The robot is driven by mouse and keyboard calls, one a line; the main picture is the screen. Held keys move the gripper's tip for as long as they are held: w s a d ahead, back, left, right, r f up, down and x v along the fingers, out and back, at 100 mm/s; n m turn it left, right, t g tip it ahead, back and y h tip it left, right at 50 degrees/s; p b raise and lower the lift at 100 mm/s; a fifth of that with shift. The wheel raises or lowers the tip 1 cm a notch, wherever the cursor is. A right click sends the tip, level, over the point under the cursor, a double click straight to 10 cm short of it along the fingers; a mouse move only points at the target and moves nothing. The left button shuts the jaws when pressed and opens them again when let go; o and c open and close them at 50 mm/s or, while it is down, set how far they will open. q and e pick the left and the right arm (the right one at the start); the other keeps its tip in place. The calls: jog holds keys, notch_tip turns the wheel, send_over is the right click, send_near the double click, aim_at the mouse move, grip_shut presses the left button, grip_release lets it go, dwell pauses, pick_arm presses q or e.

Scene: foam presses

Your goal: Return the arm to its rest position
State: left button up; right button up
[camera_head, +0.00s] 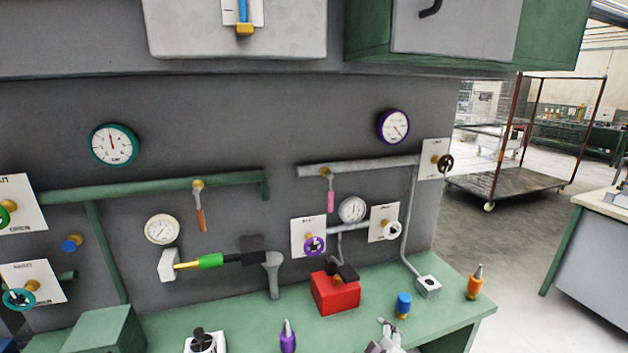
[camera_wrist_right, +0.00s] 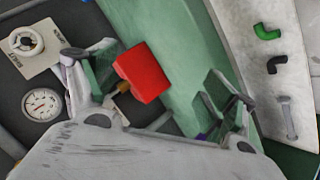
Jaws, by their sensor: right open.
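My right gripper (camera_head: 386,338) shows at the bottom edge of the head view, over the front part of the green bench, right of the red box (camera_head: 336,294). Most of this arm is out of the frame. In the right wrist view my right gripper (camera_wrist_right: 154,78) has its fingers spread wide apart. Nothing is held between them. The red box (camera_wrist_right: 143,73) shows beyond the gap between the fingers, and green bench top lies beyond as well. My left arm and gripper do not show in either view.
The green bench (camera_head: 245,310) carries a purple bottle (camera_head: 288,338), a blue bottle (camera_head: 403,305) and an orange bottle (camera_head: 475,283). A grey wall panel behind holds pipes, gauges and valves. A green cabinet (camera_head: 553,35) overhangs at upper right. Open floor lies right of the bench.

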jog(key=s+d+f+m+g, duration=0.2)
jog(key=s+m, duration=0.1)
jog(key=s, duration=0.4)
jog(key=s+d+f+m+g, duration=0.3)
jog(key=s, duration=0.4)
jog(key=s+d+f+m+g, duration=0.2)
jog(key=s, duration=0.5)
notch_tip(320, 180, down, 33)
jog(key=s+g, duration=0.2)
jog(key=s, duration=0.1)
jog(key=s+d+f, duration=0.2)
jog(key=s+f, duration=0.8)
jog(key=s, duration=0.1)
jog(key=s+d+f+g, duration=0.1)
jog(key=s+d+f, duration=0.1)
jog(key=s+f, duration=0.8)
jog(key=shift+s, duration=0.35)
